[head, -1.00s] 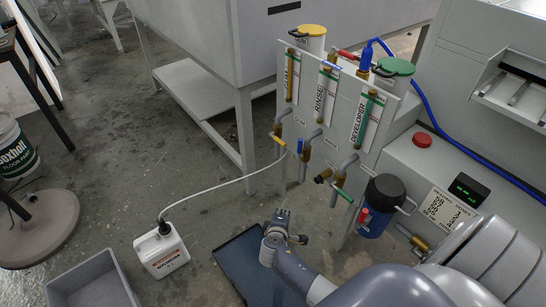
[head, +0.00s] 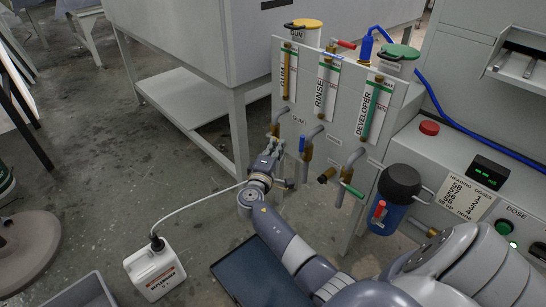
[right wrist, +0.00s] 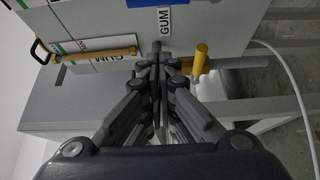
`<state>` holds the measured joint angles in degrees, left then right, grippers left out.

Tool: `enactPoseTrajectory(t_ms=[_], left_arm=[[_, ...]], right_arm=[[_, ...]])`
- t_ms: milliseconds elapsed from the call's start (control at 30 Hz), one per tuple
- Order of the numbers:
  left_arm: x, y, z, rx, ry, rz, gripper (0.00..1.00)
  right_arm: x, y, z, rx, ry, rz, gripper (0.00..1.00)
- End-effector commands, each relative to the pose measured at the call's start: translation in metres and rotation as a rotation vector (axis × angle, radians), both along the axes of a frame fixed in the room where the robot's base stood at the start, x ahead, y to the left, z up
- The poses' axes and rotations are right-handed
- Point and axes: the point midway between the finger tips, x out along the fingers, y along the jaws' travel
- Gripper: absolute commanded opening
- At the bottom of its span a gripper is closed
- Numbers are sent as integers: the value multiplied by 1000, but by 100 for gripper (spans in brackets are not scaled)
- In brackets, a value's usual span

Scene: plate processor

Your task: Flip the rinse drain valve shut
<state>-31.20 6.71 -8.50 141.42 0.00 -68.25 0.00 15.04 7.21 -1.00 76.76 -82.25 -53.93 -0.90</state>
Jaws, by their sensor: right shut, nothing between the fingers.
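The rinse drain valve (head: 306,152) sits below the RINSE gauge (head: 325,88) on the grey panel. Its blue handle (head: 302,143) stands upright in the head view. My right gripper (head: 274,148) is shut and empty, just left of the blue handle, in front of the gum drain. In the right wrist view my closed fingers (right wrist: 158,58) point at the panel near the GUM label. The yellow gum handle (right wrist: 201,59) is just right of the fingertips there; contact cannot be told. The gripper hides this handle in the head view. My left gripper is not in view.
The developer valve's green handle (head: 352,190) and a blue filter canister (head: 386,217) stand to the right. A white replenisher jug (head: 155,272) with a hose is on the floor at lower left. A dark tray (head: 250,262) lies below my arm.

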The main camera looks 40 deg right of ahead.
Motion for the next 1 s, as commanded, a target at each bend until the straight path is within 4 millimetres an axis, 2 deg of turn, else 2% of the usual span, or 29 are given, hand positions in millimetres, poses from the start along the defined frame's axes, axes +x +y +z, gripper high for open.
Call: enactPoseTrajectory(t_ms=[33,167,300,500,1000], left_arm=[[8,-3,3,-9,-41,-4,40],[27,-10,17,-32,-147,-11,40],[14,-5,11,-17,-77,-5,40],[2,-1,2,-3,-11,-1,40],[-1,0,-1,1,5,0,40]], right_arm=[[7,-11,-1,-1,-1,-2,0],[21,-30,-1,-1,-1,-1,0],[2,-35,0,2,2,0,0],[-14,-40,-1,2,0,1,0],[-18,-41,-1,1,0,1,0]])
